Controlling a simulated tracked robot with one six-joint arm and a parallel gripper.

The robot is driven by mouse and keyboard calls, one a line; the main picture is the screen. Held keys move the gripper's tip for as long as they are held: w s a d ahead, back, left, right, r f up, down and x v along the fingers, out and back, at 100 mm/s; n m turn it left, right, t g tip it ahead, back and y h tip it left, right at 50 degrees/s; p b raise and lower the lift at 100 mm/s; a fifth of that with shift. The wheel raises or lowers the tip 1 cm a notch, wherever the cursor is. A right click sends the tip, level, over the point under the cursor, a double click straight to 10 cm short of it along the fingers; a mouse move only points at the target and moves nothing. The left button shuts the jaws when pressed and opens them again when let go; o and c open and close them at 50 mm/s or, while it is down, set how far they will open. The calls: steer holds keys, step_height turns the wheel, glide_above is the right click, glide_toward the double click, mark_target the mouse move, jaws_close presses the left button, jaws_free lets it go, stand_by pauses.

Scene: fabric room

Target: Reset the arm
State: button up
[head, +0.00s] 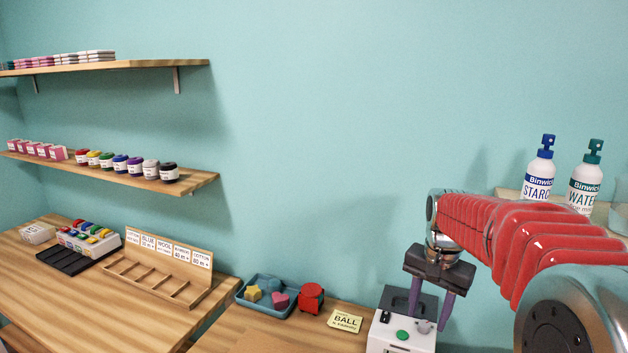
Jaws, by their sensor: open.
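My arm, with a red ribbed sleeve, reaches in from the right side of the head view. My gripper (430,300) hangs at its end, pointing down, with two purple fingers spread apart and nothing seen between them. It is in front of or above a white machine (402,335) with a green button and a dark top. I cannot tell the exact gap between the fingers and the machine.
A blue tray (266,309) with coloured shapes, a red object (311,297) and a BALL card (346,321) lie left of my gripper. Bottles labelled STARCH (539,172) and WATER (585,183) stand behind my arm. A wooden rack (160,272) and shelves (120,177) are left.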

steer(key=s+a+r+n+t, duration=0.1)
steer(key=s+a+n, duration=0.3)
steer(key=s, duration=0.7)
steer(key=s+a+r+n+t, duration=0.1)
steer(key=s+a+n+t, duration=0.2)
steer(key=s, duration=0.9)
steer(key=shift+s+a+r+n+t, duration=0.15)
steer(key=shift+a+r+n+t, duration=0.25)
steer(key=shift+a, duration=0.45)
